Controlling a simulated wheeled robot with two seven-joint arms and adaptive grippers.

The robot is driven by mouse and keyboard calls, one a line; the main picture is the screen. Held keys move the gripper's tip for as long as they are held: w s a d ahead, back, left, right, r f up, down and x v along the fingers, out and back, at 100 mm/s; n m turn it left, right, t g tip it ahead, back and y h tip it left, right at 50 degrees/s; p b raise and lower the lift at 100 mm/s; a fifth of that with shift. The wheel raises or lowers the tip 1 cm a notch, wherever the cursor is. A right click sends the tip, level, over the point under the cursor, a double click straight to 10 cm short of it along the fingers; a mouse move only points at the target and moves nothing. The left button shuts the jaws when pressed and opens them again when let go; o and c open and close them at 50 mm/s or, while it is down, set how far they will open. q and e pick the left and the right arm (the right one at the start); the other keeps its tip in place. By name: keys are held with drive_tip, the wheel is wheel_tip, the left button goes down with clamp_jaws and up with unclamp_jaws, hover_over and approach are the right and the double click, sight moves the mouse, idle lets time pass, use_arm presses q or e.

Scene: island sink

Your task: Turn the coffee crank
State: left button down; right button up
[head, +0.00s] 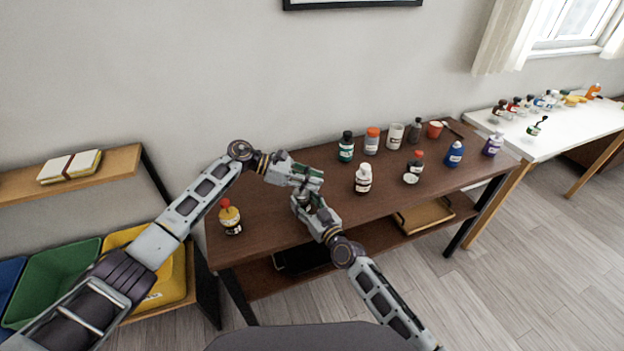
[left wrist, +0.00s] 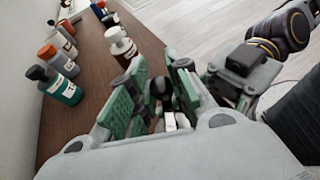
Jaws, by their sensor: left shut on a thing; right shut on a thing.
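My left gripper (head: 309,178) reaches over the brown table from the left. My right gripper (head: 309,203) comes up from the lower right and meets it over the table's front part. Both are shut, close together, around what looks like a small coffee grinder (head: 302,193). The fingers hide most of it. In the left wrist view, a dark and white part (left wrist: 168,120) shows between the green finger pads of my left gripper (left wrist: 150,105). The crank itself cannot be made out clearly. The right gripper (left wrist: 190,85) is just beyond it.
A white-capped brown bottle (head: 363,180) stands right of the grippers. Colored bins (head: 75,280) are at left.

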use_arm(q)
drive_tip(key=shift+s+f+m+g, duration=0.1)
drive_tip(key=shift+m+g, duration=0.3)
drive_tip(key=c, duration=1.3)
unclamp_jaws()
drive_tip(key=shift+a, duration=0.1)
drive_tip(key=v, duration=1.2)
